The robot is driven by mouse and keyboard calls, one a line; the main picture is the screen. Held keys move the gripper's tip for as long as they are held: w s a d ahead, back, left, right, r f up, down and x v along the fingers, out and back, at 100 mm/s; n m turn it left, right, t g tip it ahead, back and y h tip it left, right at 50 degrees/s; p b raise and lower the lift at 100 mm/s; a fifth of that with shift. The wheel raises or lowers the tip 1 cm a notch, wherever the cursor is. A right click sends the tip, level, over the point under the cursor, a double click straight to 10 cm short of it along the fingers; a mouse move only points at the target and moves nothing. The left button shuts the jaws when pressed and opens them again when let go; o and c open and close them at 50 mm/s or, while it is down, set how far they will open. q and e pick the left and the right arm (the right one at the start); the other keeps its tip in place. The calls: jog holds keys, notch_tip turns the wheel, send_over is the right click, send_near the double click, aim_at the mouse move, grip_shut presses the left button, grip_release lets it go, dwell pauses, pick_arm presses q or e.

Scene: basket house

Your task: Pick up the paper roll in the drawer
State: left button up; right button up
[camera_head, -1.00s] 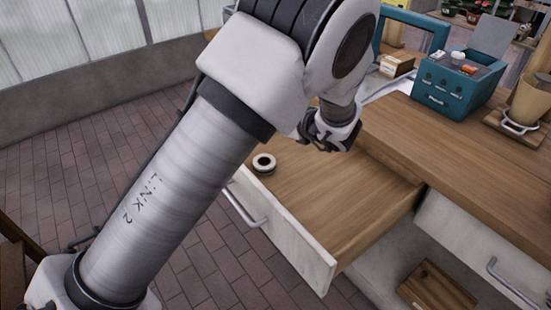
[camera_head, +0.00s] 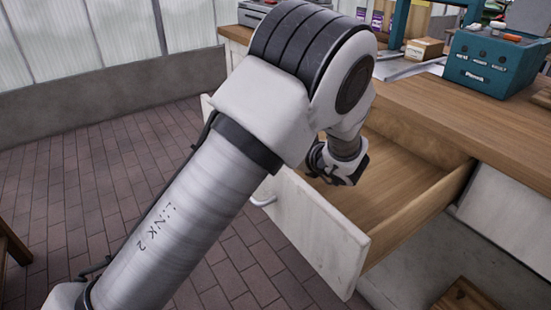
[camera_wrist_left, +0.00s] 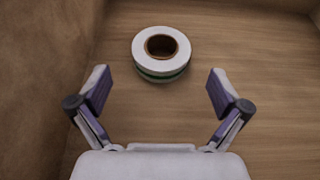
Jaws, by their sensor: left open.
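The paper roll (camera_wrist_left: 144,55) lies flat on the drawer floor in the left wrist view, a white ring with a brown core and a green lower edge. My left gripper (camera_wrist_left: 160,90) is open and empty, its two fingers apart, with the roll ahead of them and slightly left of centre. In the head view my left gripper (camera_head: 338,165) hangs over the open drawer (camera_head: 330,230), and my arm hides the roll there. My right gripper is in neither view.
The drawer's side wall (camera_wrist_left: 45,70) is close on the left in the wrist view. In the head view a wooden worktop (camera_head: 460,115) holds a teal box (camera_head: 490,68) and a small carton (camera_head: 424,48). Brick floor lies left of the drawer.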

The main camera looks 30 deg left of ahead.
pick_arm(q)
jog(key=b+x, duration=0.1)
jog(key=x, duration=0.5)
jog(key=shift+w+r, duration=0.1)
jog(key=shift+w, duration=0.05)
jog(key=c, duration=1.2)
jog(key=shift+r, duration=0.1)
